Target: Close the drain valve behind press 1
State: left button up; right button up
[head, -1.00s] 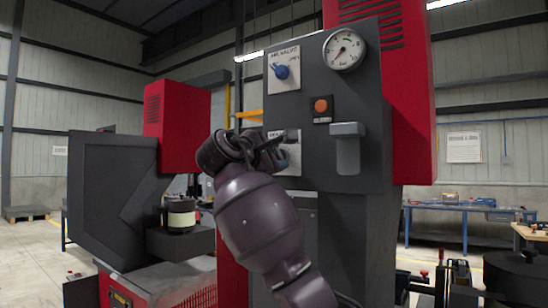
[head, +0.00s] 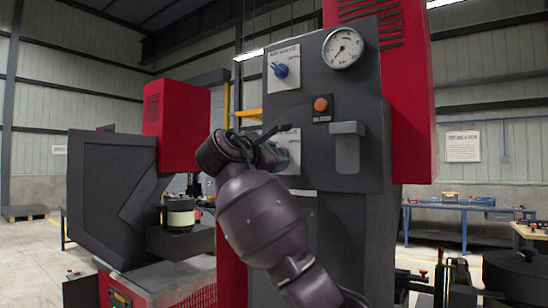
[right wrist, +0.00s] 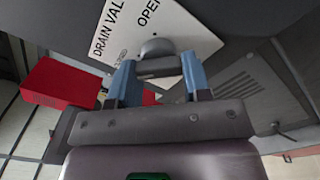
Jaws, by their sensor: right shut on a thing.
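The drain valve's white label plate (head: 292,142) is on the dark press panel, partly hidden behind my right gripper (head: 277,145). In the right wrist view the plate (right wrist: 150,22) reads "DRAIN VAL" and "OPEN"; the rest of the text is cut off or covered. The grey valve handle (right wrist: 157,46) sticks out from the plate between the blue fingers of my right gripper (right wrist: 158,64), which is shut on it. The handle's exact angle is hard to tell in the head view. My left gripper is not in view.
Above are a blue-knobbed valve (head: 281,71), a gauge (head: 343,47) and an orange button (head: 321,105). A grey bracket (head: 347,145) juts out right of my gripper. Another red and grey press (head: 110,190) stands left; a blue workbench (head: 466,208) is behind at right.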

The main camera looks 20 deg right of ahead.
jog(key=o, duration=0.9)
jog(key=shift+o, duration=0.2)
jog(key=b+v, duration=0.2)
jog(key=v, duration=0.9)
jog(key=shift+b, duration=0.3)
